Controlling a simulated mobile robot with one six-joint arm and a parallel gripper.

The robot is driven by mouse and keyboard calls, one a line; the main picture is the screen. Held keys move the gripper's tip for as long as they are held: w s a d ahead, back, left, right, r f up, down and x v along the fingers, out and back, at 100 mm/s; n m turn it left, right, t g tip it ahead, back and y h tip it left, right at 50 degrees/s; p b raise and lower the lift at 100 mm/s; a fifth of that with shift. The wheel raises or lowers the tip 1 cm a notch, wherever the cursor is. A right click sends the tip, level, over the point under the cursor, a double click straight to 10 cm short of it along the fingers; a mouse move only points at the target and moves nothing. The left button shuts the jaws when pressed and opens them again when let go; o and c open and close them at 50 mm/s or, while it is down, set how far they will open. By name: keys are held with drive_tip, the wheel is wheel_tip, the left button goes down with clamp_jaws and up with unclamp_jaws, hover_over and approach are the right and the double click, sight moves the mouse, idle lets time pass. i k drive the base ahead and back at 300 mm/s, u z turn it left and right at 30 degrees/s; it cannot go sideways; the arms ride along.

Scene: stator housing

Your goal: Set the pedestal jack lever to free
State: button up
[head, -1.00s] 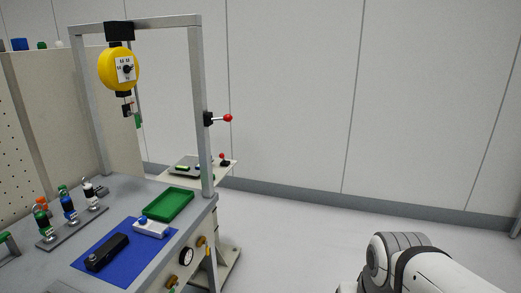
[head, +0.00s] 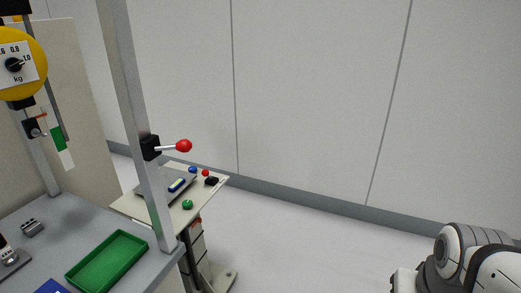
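A small side table (head: 130,207) stands on a pedestal (head: 196,245) behind the workbench. On its top are a small red knob (head: 206,173) and a black block (head: 211,181) near the right edge, a blue knob (head: 193,169) and a green knob (head: 187,204). A lever with a red ball end (head: 184,146) sticks out to the right from a black block on the bench's upright post. No label shows which one is the pedestal jack lever, and I cannot read any setting. My gripper is out of view; only part of my white arm shows at lower right.
The grey workbench (head: 60,222) holds a green tray (head: 106,262). The frame post (head: 135,130) stands before the side table and hides part of it. A yellow dial balancer (head: 30,52) hangs at left. Open floor (head: 310,245) lies to the right.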

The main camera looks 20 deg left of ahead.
sight(205, 173)
drive_tip(key=u, duration=0.65)
drive_tip(key=i, duration=1.25)
drive_tip(key=u, duration=1)
drive_tip(key=k, duration=0.8)
drive_tip(key=u, duration=0.1)
drive_tip(key=i, duration=0.95)
drive_tip(key=z, duration=0.1)
